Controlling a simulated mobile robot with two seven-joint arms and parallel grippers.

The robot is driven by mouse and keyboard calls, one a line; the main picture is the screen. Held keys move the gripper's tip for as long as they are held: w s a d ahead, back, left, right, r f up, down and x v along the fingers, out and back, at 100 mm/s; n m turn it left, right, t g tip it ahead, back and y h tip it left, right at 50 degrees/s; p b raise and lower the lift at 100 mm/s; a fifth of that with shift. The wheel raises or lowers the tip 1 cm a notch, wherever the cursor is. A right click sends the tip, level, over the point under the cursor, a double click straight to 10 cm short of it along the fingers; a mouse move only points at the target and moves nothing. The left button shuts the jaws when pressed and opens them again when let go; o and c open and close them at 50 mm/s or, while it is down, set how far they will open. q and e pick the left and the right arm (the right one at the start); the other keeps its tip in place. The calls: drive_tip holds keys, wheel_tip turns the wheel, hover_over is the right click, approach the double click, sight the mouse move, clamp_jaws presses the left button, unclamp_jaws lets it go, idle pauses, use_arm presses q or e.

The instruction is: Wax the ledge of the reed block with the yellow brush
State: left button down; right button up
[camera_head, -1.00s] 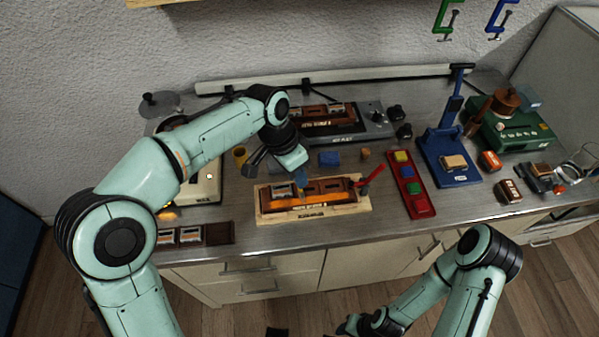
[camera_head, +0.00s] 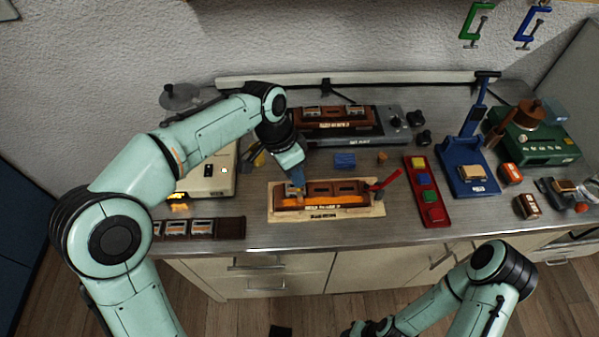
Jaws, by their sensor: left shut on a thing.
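The brown reed block (camera_head: 322,190) lies on a cream board (camera_head: 376,211), with an orange ledge (camera_head: 345,201) along its front side. My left gripper (camera_head: 292,166) points down over the left part of the block and is shut on a small tool, the brush (camera_head: 296,185). A blue part of it shows at the jaws, and its tip is at or just above the ledge; I cannot tell whether it touches. Its yellow colour is not clear. My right gripper (camera_head: 372,329) is low at the bottom edge, away from the bench; its jaws are unclear.
A red stick (camera_head: 386,180) leans at the board's right end. A red tray (camera_head: 421,165) with coloured blocks and a blue stand (camera_head: 466,183) are to the right. A cream box (camera_head: 215,172) stands left, and a grey machine (camera_head: 358,140) behind. A blue block (camera_head: 345,160) lies between.

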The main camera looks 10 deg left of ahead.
use_arm(q)
drive_tip(key=shift+s+a+f, duration=0.1)
drive_tip(key=shift+s+a, duration=0.2)
drive_tip(key=shift+a, duration=0.45)
use_arm(e)
drive_tip(key=shift+s+f, duration=0.1)
drive_tip(key=shift+f, duration=0.05)
use_arm(q)
drive_tip(key=shift+w+d+p, duration=0.2)
drive_tip(key=shift+d, duration=0.5)
drive_tip(key=shift+w+d+p, duration=0.15)
drive_tip(key=shift+w+d, duration=0.05)
drive_tip(key=shift+d, duration=0.5)
use_arm(e)
drive_tip(key=shift+w+r, duration=0.3)
drive_tip(key=shift+r, duration=0.2)
use_arm(q)
drive_tip(key=shift+d, duration=0.1)
drive_tip(key=d, duration=0.1)
drive_tip(key=w+d+p, duration=0.1)
drive_tip(key=shift+d, duration=0.4)
use_arm(e)
drive_tip(key=shift+w+r, duration=0.55)
drive_tip(key=shift+r, duration=0.25)
